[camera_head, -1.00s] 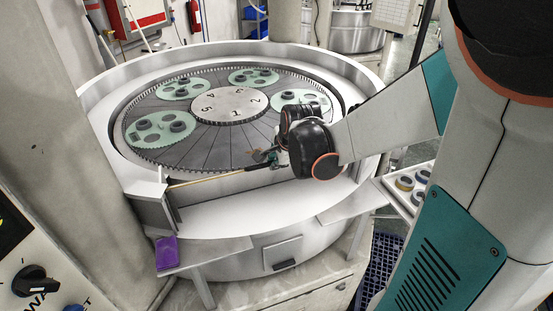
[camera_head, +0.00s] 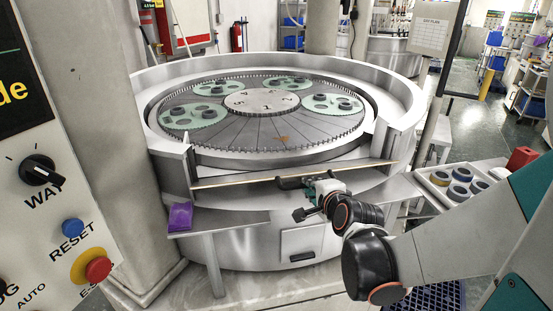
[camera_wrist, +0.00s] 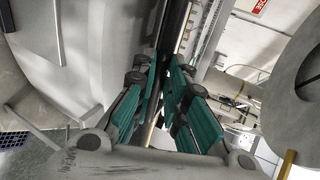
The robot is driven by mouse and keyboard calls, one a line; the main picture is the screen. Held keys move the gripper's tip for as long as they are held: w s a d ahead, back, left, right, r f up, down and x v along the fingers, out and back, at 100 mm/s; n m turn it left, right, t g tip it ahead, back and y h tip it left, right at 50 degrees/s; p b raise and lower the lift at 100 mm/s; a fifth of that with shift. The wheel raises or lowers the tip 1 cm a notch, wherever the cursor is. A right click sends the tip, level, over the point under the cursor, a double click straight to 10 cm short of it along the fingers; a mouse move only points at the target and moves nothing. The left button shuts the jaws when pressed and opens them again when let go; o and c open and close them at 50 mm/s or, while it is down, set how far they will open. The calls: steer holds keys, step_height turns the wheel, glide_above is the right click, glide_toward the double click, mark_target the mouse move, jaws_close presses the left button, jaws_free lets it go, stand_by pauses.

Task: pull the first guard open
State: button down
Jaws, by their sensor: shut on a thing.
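The first guard (camera_head: 235,181) is a low panel with a thin tan edge across the front opening of the round lapping machine. A dark handle (camera_head: 290,183) sits near its middle. My gripper (camera_head: 312,184) is at this handle, shut on it, with the arm reaching in from the lower right. In the wrist view the teal fingers of my gripper (camera_wrist: 160,78) converge on a dark, narrow part; the grip itself is partly hidden. The geared plate (camera_head: 225,135) behind the guard carries several green discs.
A purple item (camera_head: 180,216) lies on the left front shelf (camera_head: 235,222). A control panel (camera_head: 50,205) with a red stop button stands close on the left. A tray of rings (camera_head: 440,191) and a red box (camera_head: 521,158) are on the right. A concrete pillar (camera_head: 110,130) stands at left.

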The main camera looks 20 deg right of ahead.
steer(key=shift+s+a+f+b, duration=0.1)
steer(key=shift+s+f+b, duration=0.1)
steer(key=shift+f+b, duration=0.4)
steer(key=shift+s+f+b, duration=0.25)
steer(key=shift+f+b, duration=0.1)
steer(key=shift+f, duration=0.4)
steer(key=shift+s+a+f+b, duration=0.1)
steer(key=shift+s+f+b, duration=0.1)
steer(key=shift+f+b, duration=0.4)
steer(key=shift+f, duration=0.1)
steer(key=c, duration=1.6)
jaws_free()
